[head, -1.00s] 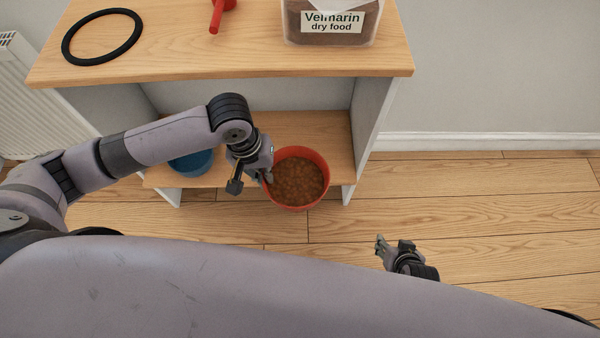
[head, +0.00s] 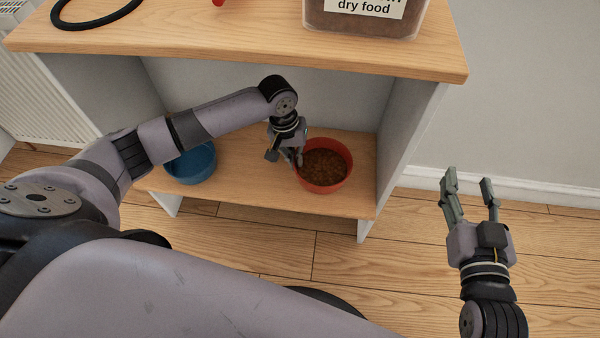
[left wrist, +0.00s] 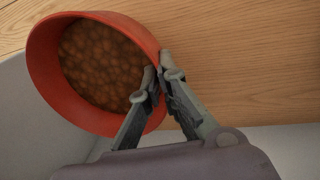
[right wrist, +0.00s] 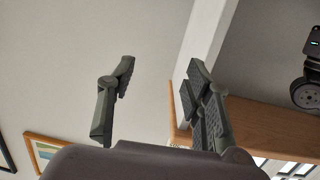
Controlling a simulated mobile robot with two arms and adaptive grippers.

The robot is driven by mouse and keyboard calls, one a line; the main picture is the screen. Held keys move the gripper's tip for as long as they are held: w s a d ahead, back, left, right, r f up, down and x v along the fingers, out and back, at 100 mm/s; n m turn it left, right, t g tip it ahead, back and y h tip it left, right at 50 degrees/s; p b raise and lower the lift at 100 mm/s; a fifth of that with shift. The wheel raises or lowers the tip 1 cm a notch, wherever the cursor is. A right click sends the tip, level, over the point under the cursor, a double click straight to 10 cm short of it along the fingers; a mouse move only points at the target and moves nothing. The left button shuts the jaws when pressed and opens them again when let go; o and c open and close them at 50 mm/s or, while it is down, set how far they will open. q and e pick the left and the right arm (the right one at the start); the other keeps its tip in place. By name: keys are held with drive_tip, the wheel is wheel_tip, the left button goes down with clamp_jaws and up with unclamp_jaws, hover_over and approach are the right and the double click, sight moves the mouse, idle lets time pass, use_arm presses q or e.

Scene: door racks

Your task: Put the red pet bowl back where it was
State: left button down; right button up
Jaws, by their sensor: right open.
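The red pet bowl (head: 324,168) is full of brown dry food and sits upright at the right part of the lower shelf (head: 255,190). I cannot tell whether its base touches the board. My left gripper (head: 297,160) is at the bowl's left rim. In the left wrist view, its fingers (left wrist: 160,82) are closed together on the rim of the red bowl (left wrist: 45,75). My right gripper (head: 470,190) is open and empty, right of the shelf unit; its spread fingers also show in the right wrist view (right wrist: 160,90).
A blue bowl (head: 192,163) stands on the lower shelf at the left. The unit's right side panel (head: 405,125) is close to the red bowl. On the top board (head: 200,45) are a dry food container (head: 365,20), a black ring (head: 95,22) and a partly seen red item.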

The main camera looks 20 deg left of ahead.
use_arm(q)
wheel_tip(320, 180, down, 2)
drive_tip(key=shift+f+b, duration=0.15)
drive_tip(key=shift+b, duration=0.2)
wheel_tip(320, 180, down, 3)
drive_tip(key=shift+f+b, duration=0.2)
drive_tip(key=shift+b, duration=0.6)
use_arm(e)
wheel_tip(320, 180, up, 11)
drive_tip(key=s+a+t+y, duration=0.1)
drive_tip(key=t+y, duration=0.1)
drive_tip(key=t, duration=0.4)
drive_tip(key=shift+s+t+y, duration=0.25)
drive_tip(key=shift+t+y, duration=0.05)
drive_tip(key=shift+t, duration=0.1)
drive_tip(key=shift+a, duration=0.1)
use_arm(q)
drive_tip(key=c, duration=2.3)
unclamp_jaws()
drive_tip(key=shift+f, duration=0.15)
drive_tip(key=o, duration=0.5)
use_arm(e)
drive_tip(key=shift+w+f, duration=0.1)
